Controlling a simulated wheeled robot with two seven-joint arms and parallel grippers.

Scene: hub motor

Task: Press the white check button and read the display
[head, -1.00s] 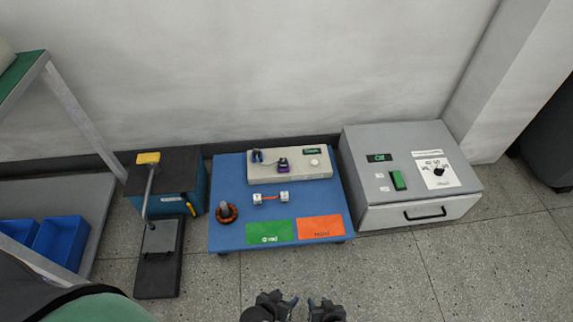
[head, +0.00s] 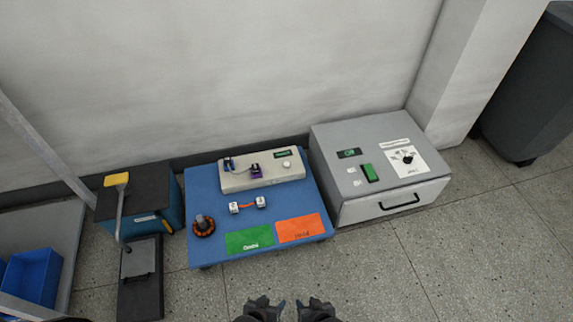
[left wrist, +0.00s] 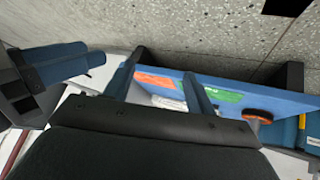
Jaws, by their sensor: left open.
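The beige tester box (head: 262,179) lies at the back of the blue platform (head: 306,201). The white check button (head: 286,164) is at its right end, and nothing touches it. The small display (head: 283,153) above it is lit green; its text is too small to read. A purple-and-dark part (head: 254,169) and a blue clip (head: 228,163) sit on the tester. My left gripper (head: 264,308) is at the bottom of the head view, in front of the platform and well away from the button; it is open and empty. My right gripper (head: 315,309) is beside it; its jaw gap is unclear.
A grey machine (head: 333,145) stands right, a lever press (head: 143,280) left. The floor in front is clear.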

